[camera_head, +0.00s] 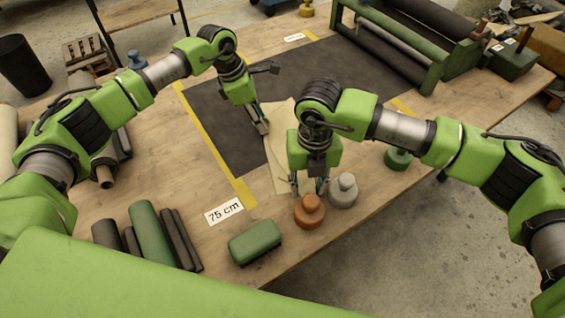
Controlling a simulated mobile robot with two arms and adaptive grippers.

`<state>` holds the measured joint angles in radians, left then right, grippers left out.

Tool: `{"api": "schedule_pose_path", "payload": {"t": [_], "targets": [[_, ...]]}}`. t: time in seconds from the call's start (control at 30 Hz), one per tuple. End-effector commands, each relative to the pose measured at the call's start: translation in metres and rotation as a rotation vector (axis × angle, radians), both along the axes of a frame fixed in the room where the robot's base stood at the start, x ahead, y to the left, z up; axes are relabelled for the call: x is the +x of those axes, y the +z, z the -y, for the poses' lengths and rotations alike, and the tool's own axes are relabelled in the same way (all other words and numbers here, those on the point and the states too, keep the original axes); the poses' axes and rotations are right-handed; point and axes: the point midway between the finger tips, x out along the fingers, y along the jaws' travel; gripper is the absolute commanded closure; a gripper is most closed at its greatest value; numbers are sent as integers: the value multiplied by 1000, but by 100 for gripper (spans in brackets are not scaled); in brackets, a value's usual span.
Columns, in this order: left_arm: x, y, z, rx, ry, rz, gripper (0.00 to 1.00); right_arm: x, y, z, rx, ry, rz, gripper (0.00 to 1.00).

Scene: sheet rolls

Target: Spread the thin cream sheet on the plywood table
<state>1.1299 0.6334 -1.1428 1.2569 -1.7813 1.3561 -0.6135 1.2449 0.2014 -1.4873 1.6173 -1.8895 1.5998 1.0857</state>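The thin cream sheet (277,152) lies in a narrow, folded-looking shape over the front right of the dark mat and the bare wood of the plywood table (160,190). My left gripper (262,127) points down at the sheet's left edge, with its fingertips close to or touching it. My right gripper (308,187) points down at the sheet's near right side and hides part of it. The view does not show clearly whether either gripper's fingers hold the sheet.
A dark mat (212,110) with yellow edge strips covers the table's middle. An orange weight (310,212), a grey weight (343,191) and a green block (255,243) stand near the front edge. Dark and green rolls (150,233) lie front left. A green roller frame (435,70) stands at the back right.

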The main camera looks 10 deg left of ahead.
Motion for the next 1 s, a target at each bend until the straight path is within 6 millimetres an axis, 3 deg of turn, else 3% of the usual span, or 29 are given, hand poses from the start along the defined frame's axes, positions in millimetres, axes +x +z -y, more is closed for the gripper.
{"api": "schedule_pose_path", "payload": {"t": [0.03, 0.27, 1.0], "targets": [[0, 0, 0, 0, 0, 0, 72, -1, -1, 0, -2, 0, -2, 72], [0, -3, 1, 0, 0, 0, 100, -1, -4, 1, -2, 0, -3, 100], [0, -3, 1, 0, 0, -1, 100, -1, -6, 1, -3, 0, -3, 100]]}}
